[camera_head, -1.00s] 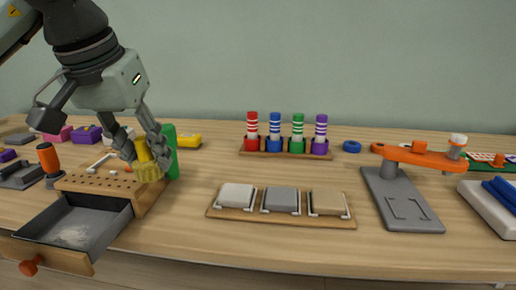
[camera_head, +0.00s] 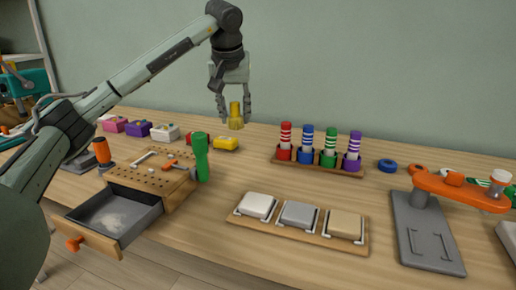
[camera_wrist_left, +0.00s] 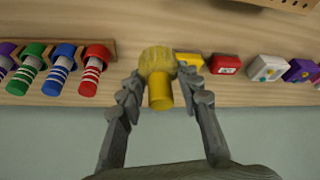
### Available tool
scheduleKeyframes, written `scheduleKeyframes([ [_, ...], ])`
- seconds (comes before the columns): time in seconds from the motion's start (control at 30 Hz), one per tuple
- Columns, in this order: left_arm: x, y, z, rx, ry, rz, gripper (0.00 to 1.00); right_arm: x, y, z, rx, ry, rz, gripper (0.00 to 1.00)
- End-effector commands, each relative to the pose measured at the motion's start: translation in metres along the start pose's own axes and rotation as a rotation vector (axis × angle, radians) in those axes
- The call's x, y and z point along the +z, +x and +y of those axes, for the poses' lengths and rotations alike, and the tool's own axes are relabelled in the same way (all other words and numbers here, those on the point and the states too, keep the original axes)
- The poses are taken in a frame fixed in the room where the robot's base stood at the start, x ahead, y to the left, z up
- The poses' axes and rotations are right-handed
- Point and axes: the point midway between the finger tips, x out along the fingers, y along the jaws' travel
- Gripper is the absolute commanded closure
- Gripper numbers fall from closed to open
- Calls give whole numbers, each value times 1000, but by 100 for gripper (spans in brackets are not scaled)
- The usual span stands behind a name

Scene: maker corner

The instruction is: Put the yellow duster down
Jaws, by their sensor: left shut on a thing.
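The yellow duster (camera_head: 235,117) is a short yellow handle with a fuzzy yellow head pointing down. My left gripper (camera_head: 235,105) is shut on its handle and holds it in the air, above the back part of the table (camera_head: 215,205). In the left wrist view the duster (camera_wrist_left: 158,75) sits between the two fingers of my left gripper (camera_wrist_left: 160,98), its bristled head toward the table. My right gripper is not in view.
A rack of striped tubes (camera_head: 318,165) stands right of the duster. A yellow box (camera_head: 225,143) lies below it. A green tool (camera_head: 201,155) stands by the pegboard block (camera_head: 150,178) with its open drawer (camera_head: 115,220). Three pads on a board (camera_head: 300,230) lie in front.

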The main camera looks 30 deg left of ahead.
Motion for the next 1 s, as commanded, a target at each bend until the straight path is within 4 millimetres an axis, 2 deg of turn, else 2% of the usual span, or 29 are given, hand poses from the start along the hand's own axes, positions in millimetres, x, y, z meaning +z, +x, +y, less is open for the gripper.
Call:
scheduleKeyframes([
  [0.03,-10,3,-18,-17,-40,-1,90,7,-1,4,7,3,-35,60],
  [0.1,-18,7,-36,-33,-79,0,90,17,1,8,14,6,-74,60],
  [0.2,-25,12,-51,-46,-112,2,90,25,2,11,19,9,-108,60],
  [0.27,-27,15,-52,-50,-120,2,90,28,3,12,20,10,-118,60],
  [0.37,-29,26,-42,-51,-123,0,90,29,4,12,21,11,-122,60],
  [0.7,-42,81,26,-50,-122,0,90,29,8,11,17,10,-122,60],
  [0.83,-45,94,42,-50,-123,2,90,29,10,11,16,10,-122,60],
  [1.0,-45,102,47,-51,-123,1,90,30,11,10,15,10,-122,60],
])
